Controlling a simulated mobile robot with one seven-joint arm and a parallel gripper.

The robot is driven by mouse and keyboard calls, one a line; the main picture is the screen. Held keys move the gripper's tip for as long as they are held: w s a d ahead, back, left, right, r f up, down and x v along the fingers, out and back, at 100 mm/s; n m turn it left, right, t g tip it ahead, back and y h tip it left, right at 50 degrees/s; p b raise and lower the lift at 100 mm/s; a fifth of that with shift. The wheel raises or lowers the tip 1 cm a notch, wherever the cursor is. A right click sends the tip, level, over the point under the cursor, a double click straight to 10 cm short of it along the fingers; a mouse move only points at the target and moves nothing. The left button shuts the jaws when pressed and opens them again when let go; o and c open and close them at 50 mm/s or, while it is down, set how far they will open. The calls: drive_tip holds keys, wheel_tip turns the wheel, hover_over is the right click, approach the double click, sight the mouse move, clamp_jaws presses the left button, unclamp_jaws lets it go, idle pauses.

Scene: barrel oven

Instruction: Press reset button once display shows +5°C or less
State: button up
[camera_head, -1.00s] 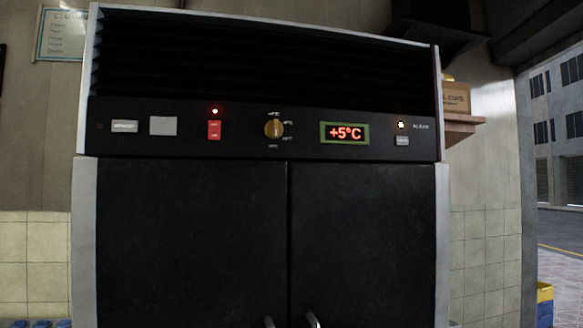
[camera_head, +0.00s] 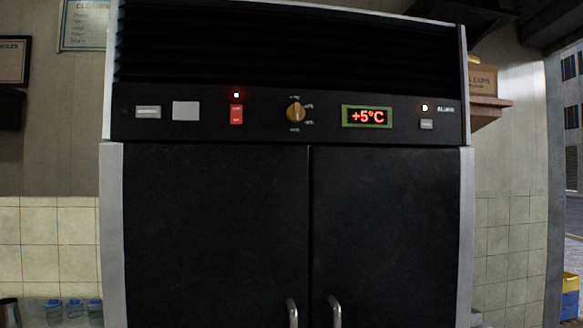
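The display (camera_head: 367,117) is a green-framed panel at the right of the black control strip and reads +5°C in red. Right of it is a small grey button (camera_head: 426,124), under a lit amber lamp (camera_head: 424,107) with lettering beside it that looks like "ALARM". No label reading "reset" is legible. A red switch (camera_head: 236,114) sits at the left of the strip under a lit red lamp (camera_head: 236,96). A yellow knob (camera_head: 295,112) is between switch and display. My gripper is not in view.
Two black doors (camera_head: 215,215) with metal handles (camera_head: 292,312) fill the middle below the strip. A shelf (camera_head: 490,108) with a cardboard box (camera_head: 482,80) juts out at the right. Blue items (camera_head: 74,307) stand at lower left. A street shows at far right.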

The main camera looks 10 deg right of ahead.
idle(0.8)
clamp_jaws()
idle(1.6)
